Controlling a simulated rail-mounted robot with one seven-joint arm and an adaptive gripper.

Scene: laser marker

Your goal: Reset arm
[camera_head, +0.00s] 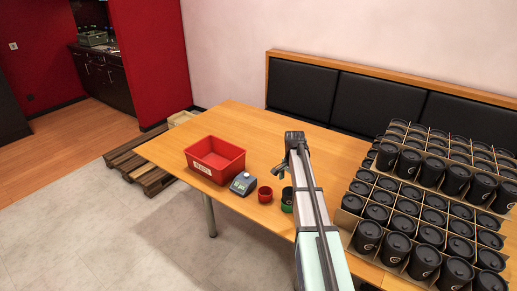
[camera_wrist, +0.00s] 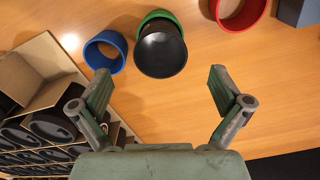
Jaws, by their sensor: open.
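My gripper (camera_head: 281,170) is over the wooden table (camera_head: 245,121) in the head view, above and behind the coloured rings. In the wrist view its two fingers (camera_wrist: 162,86) are spread wide, with bare tabletop between them and nothing held. A black cup (camera_wrist: 161,54) stands in a green ring (camera_wrist: 158,15), beyond the fingertips. The cup also shows in the head view (camera_head: 287,193), partly beside my arm. My arm reaches over the table from the bottom of the head view.
A blue ring (camera_wrist: 106,51) and a red ring (camera_wrist: 240,14) flank the cup in the wrist view. A red bin (camera_head: 215,158) and small grey device (camera_head: 243,183) stand left. Divided cardboard boxes of black cups (camera_head: 430,200) fill the right. A padded bench backs the table.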

